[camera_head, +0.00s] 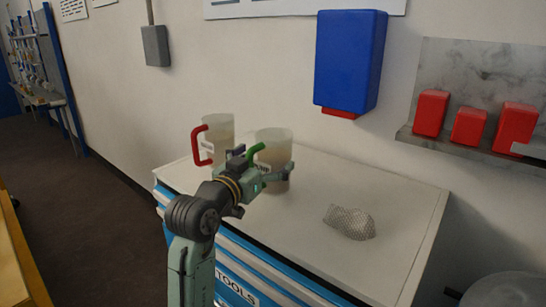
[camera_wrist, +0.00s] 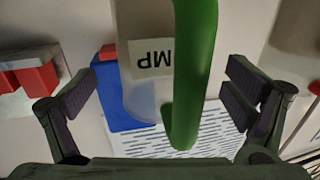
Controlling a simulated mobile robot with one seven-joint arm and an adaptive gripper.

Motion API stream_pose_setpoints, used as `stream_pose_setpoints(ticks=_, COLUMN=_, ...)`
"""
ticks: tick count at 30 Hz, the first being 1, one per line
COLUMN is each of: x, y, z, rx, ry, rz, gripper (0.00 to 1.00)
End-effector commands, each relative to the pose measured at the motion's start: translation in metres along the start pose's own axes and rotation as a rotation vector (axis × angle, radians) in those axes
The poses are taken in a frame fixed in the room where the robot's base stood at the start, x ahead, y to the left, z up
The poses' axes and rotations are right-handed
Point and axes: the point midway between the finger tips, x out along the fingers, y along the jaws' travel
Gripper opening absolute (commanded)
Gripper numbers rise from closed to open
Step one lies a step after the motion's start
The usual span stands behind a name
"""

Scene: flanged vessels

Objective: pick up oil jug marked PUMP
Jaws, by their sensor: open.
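The oil jug with the green handle (camera_head: 277,140) is a translucent cup standing upright on the tool cabinet's top. In the wrist view, which is upside down, its label (camera_wrist: 151,58) shows the letters MP; the rest is behind the green handle (camera_wrist: 194,75). My gripper (camera_head: 267,168) is at the handle side of this jug. In the wrist view my gripper (camera_wrist: 160,95) is open, with the handle between its spread fingers and space on both sides. A second jug with a red handle (camera_head: 219,132) stands behind and to the left; its label is too small to read.
The cabinet top (camera_head: 300,220) has free room in front and to the right. A crumpled mesh piece (camera_head: 350,222) lies there. A blue wall box (camera_head: 348,60) hangs above. Red bins (camera_head: 468,127) sit on a wall shelf at right.

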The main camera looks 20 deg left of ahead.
Motion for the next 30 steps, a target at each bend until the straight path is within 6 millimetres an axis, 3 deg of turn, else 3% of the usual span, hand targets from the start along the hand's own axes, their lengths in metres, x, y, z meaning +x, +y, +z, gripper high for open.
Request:
stream_pose_setpoints(ticks=6, x=0.025, y=0.001, z=-0.002, rx=0.0, ry=0.0, rz=0.0, gripper=0.96)
stream_pose_setpoints(ticks=13, x=0.026, y=0.0, z=-0.001, rx=0.0, ry=0.001, rz=-0.001, gripper=0.96)
stream_pose_setpoints(ticks=30, x=0.026, y=0.0, z=-0.001, rx=0.0, ry=0.001, rz=-0.001, gripper=0.58)
